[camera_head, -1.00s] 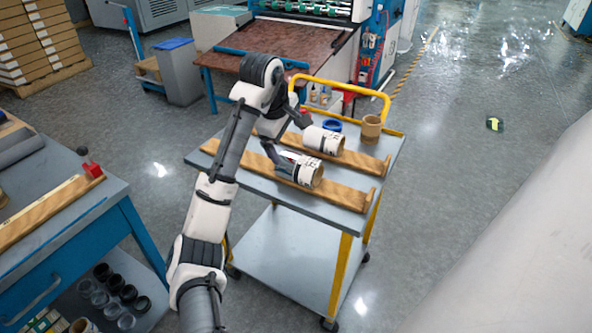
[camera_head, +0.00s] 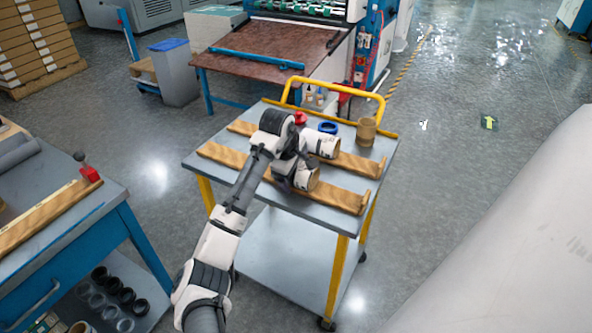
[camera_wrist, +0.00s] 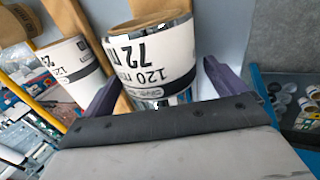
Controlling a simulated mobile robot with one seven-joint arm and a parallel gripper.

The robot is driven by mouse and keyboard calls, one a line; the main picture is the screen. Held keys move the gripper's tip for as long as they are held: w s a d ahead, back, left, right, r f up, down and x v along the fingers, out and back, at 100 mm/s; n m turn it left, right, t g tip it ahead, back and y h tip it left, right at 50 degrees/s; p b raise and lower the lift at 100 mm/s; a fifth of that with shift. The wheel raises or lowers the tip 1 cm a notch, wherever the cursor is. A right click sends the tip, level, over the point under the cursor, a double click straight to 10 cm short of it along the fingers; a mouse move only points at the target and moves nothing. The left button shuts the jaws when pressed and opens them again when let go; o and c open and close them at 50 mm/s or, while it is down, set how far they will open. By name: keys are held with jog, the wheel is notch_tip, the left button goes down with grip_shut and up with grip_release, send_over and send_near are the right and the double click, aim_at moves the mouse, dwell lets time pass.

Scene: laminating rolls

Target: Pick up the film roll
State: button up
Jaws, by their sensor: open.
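A film roll (camera_wrist: 152,62) with a white label marked "120" and "72" and a brown core lies in the wrist view between the two purple fingers of my gripper (camera_wrist: 163,92). The fingers are open, one on each side of it; contact is not clear. In the head view this front roll (camera_head: 308,180) lies on the front wooden rail (camera_head: 345,197), partly hidden by my gripper (camera_head: 286,183). A second labelled roll (camera_head: 325,146) lies on the rear rail (camera_head: 360,164); it also shows at the left of the wrist view (camera_wrist: 70,68).
The rails sit on a grey cart (camera_head: 225,177) with a yellow handle (camera_head: 340,88). A brown cup-like core (camera_head: 366,131), a blue ring (camera_head: 328,128) and a red item (camera_head: 300,118) stand behind the rolls. A blue workbench (camera_head: 75,250) is at the left.

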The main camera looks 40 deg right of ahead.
jog(key=c, duration=1.3)
